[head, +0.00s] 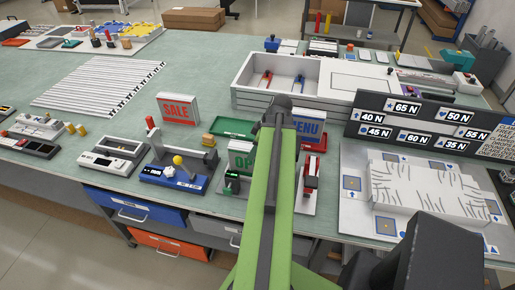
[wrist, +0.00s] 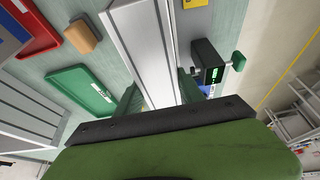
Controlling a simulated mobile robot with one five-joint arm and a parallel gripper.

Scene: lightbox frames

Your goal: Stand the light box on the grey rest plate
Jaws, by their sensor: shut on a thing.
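My gripper (wrist: 160,95) is shut on a pale light box (wrist: 145,40), which runs up between its fingers in the wrist view. In the head view a light box with green lettering (head: 240,158) shows beside my arm, its right part hidden. My gripper's fingers are hidden there. Pale grey plate surface (head: 299,203) shows under my arm near the bench's front edge; I cannot tell whether it is the rest plate. Contact between the held box and any plate is hidden.
A SALE box (head: 178,109) stands at the left, and a MENU box (head: 309,126) right of my arm. A green tray (wrist: 82,90), a tan block (wrist: 82,37) and a black device with a green display (wrist: 208,65) are close by. Free bench (head: 190,70) lies further back.

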